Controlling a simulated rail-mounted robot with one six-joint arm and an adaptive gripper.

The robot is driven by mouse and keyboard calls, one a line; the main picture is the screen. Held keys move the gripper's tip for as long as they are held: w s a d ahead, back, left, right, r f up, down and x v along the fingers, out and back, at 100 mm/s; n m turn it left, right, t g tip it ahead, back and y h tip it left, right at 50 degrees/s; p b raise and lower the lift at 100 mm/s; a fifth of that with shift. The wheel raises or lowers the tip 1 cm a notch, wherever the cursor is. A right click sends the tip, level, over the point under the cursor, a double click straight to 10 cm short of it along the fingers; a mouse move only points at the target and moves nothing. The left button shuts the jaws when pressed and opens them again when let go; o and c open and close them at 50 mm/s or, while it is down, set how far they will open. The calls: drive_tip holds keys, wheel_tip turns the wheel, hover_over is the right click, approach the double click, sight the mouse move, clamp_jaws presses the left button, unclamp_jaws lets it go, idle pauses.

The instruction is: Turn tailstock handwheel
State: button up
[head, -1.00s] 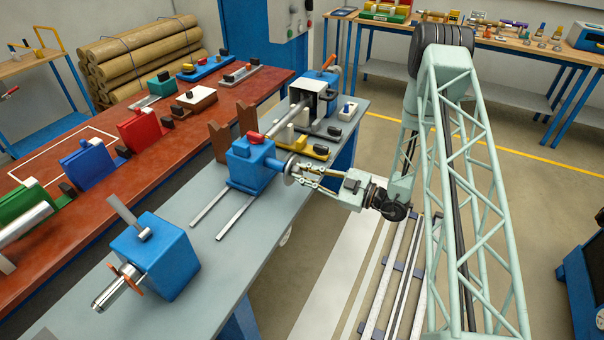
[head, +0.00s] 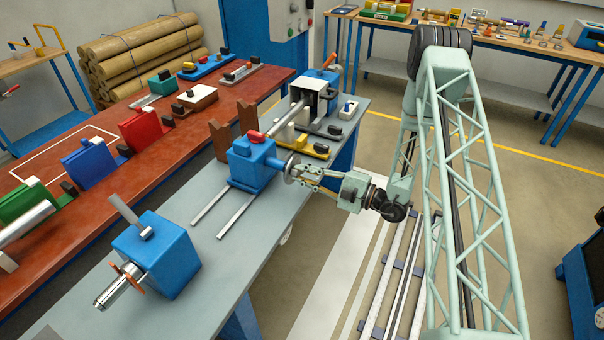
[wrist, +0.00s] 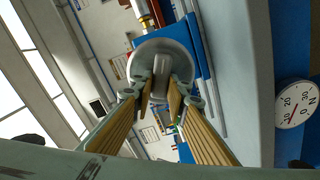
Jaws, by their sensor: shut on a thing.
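The tailstock (head: 252,165) is a blue block with a red-topped lever on two rails on the grey bench. Its handwheel (head: 289,168) is a thin grey disc on the right side, facing my arm. My gripper (head: 297,172) is at the disc, reaching in from the right. In the wrist view the handwheel (wrist: 145,45) fills the upper middle, and a grey bar across its face (wrist: 162,75) lies between the fingertips. My gripper (wrist: 161,92) is shut on this part, with its wrist rolled. The fingers hide part of the wheel.
A blue headstock block (head: 155,255) stands at the near end of the bench. A yellow-based tool (head: 308,147) lies just behind my gripper. A round dial gauge (wrist: 295,104) is at the right in the wrist view. The floor right of the bench is clear around the rails.

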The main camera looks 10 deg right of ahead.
drive_tip(key=n, duration=0.4)
drive_tip(key=n+b, duration=0.1)
drive_tip(key=n, duration=0.1)
drive_tip(key=shift+f, duration=0.35)
drive_tip(key=n+b, duration=0.2)
drive_tip(key=n, duration=0.3)
drive_tip(key=n+b, duration=0.3)
drive_tip(key=n, duration=0.3)
drive_tip(key=f+n+b, duration=0.1)
drive_tip(key=n+b, duration=0.1)
drive_tip(key=n, duration=0.4)
drive_tip(key=shift+w+d, duration=0.35)
drive_tip(key=shift+w, duration=0.05)
drive_tip(key=shift+r+n, duration=0.1)
drive_tip(key=shift+n, duration=0.2)
drive_tip(key=o, duration=0.8)
drive_tip(key=shift+o, duration=0.2)
drive_tip(key=shift+s+d, duration=0.15)
